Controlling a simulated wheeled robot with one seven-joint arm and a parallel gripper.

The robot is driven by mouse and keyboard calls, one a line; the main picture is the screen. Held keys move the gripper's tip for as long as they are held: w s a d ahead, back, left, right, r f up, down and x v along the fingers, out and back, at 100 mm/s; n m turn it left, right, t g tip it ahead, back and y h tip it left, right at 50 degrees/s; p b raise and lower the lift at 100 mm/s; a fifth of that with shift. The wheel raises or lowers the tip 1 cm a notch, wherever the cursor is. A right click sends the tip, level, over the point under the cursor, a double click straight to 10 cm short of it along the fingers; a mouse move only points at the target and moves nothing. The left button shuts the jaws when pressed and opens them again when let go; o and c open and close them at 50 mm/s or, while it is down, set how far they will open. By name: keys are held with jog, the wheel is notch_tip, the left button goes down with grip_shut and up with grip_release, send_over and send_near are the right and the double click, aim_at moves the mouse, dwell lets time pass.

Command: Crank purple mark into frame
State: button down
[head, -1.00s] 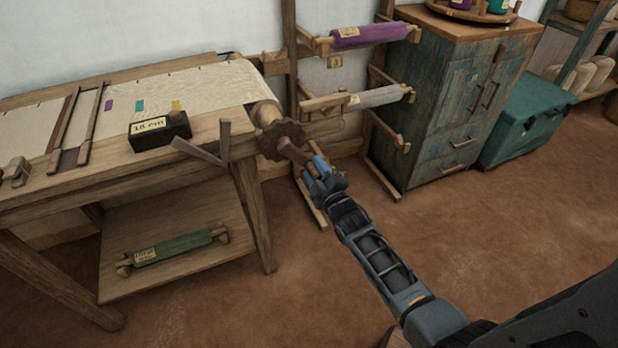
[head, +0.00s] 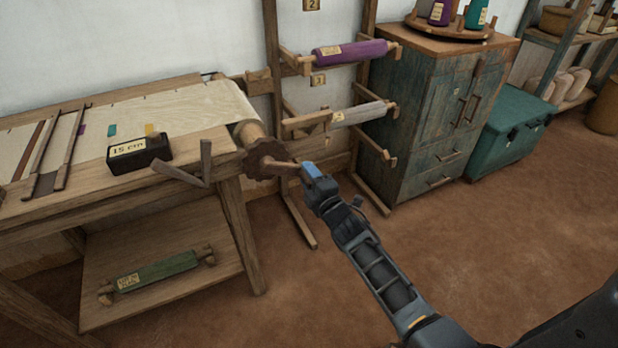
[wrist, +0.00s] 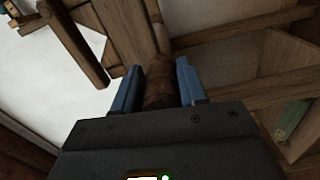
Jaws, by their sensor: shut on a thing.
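The pale cloth (head: 190,106) on the loom carries a purple mark (head: 82,130), a teal mark (head: 112,130) and a yellow mark (head: 150,129). The purple mark lies right at the right-hand bar of the wooden two-bar frame (head: 70,145), mostly on its right side; whether the bar covers part of it is too small to tell. My gripper (head: 304,171) is shut on the crank handle (head: 284,164), which joins the dark toothed wheel (head: 262,158) at the cloth roller's end. In the wrist view, the brown handle (wrist: 159,82) sits between my gripper's blue fingers (wrist: 160,90).
A black block (head: 140,153) labelled 15 cm stands on the loom's edge beside a forked wooden lever (head: 190,170). A green roll (head: 158,271) lies on the lower shelf. A rack with purple (head: 350,52) and grey (head: 365,112) rolls stands behind the handle. The floor at front right is clear.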

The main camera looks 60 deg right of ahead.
jog(key=shift+a+f, duration=0.15)
jog(key=c, duration=0.7)
grip_release()
jog(key=shift+c, duration=0.2)
jog(key=shift+s+a, duration=0.15)
jog(key=shift+s, duration=0.35)
jog(key=b+v, duration=0.1)
jog(key=v, duration=0.5)
jog(key=shift+s+a, duration=0.2)
jog(key=shift+a, duration=0.1)
